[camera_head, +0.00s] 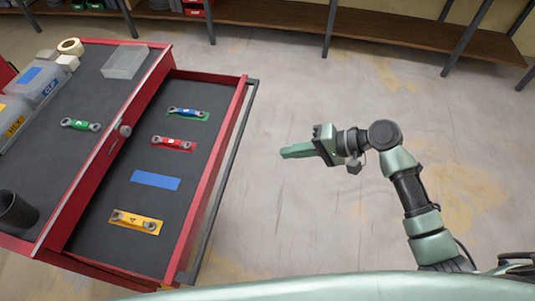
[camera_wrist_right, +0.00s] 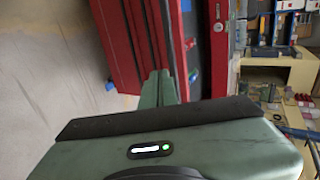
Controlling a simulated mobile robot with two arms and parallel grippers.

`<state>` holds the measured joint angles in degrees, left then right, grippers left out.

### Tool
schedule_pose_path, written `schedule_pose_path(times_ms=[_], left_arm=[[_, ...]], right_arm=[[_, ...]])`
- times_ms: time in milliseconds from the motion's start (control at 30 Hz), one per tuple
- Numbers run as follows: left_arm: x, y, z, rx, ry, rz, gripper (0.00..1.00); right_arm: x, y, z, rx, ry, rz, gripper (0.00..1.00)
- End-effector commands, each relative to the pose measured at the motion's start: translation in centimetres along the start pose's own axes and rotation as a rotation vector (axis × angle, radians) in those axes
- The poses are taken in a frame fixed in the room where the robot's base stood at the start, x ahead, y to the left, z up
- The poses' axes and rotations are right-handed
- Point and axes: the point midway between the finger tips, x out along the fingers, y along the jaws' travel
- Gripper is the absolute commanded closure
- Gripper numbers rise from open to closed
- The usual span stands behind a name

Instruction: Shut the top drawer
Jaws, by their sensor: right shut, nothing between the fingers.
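The top drawer (camera_head: 213,160) of a red cabinet is pulled out to the right in the head view. A dark handle bar (camera_head: 228,160) runs along its front. A blue, a red and a yellow tool piece lie in it on coloured patches, and one blue patch is bare. My right gripper (camera_head: 285,152) is shut and empty, to the right of the drawer front and apart from it, fingers pointing towards it. In the right wrist view the shut fingers (camera_wrist_right: 160,86) show before the red cabinet. My left gripper is out of view.
The cabinet top (camera_head: 90,85) holds a green tool piece (camera_head: 81,125), a clear box (camera_head: 125,61), tape rolls, grey bins and a dark cup (camera_head: 16,210). Bare floor (camera_head: 330,220) lies right of the drawer. A shelf (camera_head: 400,25) stands along the back.

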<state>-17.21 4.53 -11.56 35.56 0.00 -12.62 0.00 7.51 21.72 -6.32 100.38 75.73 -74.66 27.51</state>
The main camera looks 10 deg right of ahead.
Motion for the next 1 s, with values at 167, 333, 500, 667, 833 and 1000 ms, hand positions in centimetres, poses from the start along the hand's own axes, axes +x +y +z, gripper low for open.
schedule_pose_path(times_ms=[167,333,500,667,833,1000], left_arm=[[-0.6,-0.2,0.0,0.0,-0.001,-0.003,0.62],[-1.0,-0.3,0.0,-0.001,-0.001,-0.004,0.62],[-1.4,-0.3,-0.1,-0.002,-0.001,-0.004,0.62],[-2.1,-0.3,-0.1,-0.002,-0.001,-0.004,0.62],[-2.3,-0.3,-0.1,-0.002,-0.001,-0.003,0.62],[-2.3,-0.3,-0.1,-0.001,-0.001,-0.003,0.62]], right_arm=[[2.9,-0.2,0.1,0.004,-0.002,-0.003,1.0],[6.6,-0.2,0.0,0.004,-0.002,-0.002,1.0],[10.0,-0.3,0.0,0.002,0.001,-0.001,1.0],[11.9,-1.5,0.0,0.001,0.002,0.0,1.0],[12.8,-1.8,0.0,0.001,0.002,0.002,1.0],[13.0,-1.8,0.0,0.001,0.003,0.003,1.0]])
